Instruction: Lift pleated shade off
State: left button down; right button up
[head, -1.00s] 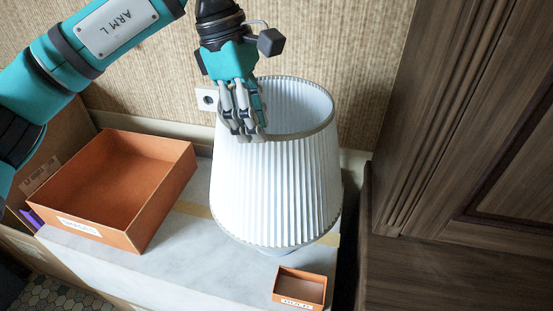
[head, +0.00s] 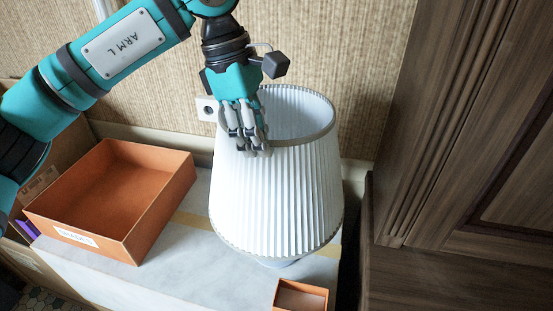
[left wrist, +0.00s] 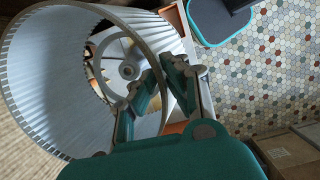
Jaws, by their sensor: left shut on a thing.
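The white pleated shade (head: 275,200) stands upright on a lamp, with its open top towards me. A bit of the pale lamp base (head: 284,262) shows under its lower rim. My left gripper (head: 246,150) comes down from above and is shut on the shade's upper rim at its near left side. In the left wrist view the fingers (left wrist: 139,98) straddle the shade wall (left wrist: 45,75), and round lamp parts (left wrist: 128,70) show inside the shade. The fingers hide part of the rim. My right gripper is out of view.
A large open orange box (head: 150,215) with a label stands left of the shade on the marble top (head: 190,275). A small orange box (head: 301,296) sits in front. A wall socket (head: 207,108) is behind. Dark wood panelling (head: 460,150) is close on the right.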

pick_arm(q)
jog(key=shift+w+r, duration=0.1)
jog(key=shift+r, duration=0.2)
dwell(0.6)
jog(key=shift+r+p, duration=0.4)
jog(key=shift+p, duration=0.15)
jog(key=shift+s+d+p+v, duration=0.1)
jog(key=shift+d+p+v, duration=0.1)
jog(key=shift+p+v, duration=0.55)
jog(key=shift+s+d+p+v, duration=0.15)
jog(key=shift+p+v, duration=0.35)
jog(key=shift+v, duration=0.4)
jog(key=shift+w+d+p+v, duration=0.1)
jog(key=shift+d+p+v, duration=0.1)
jog(key=shift+p+v, duration=0.55)
jog(key=shift+r, duration=0.2)
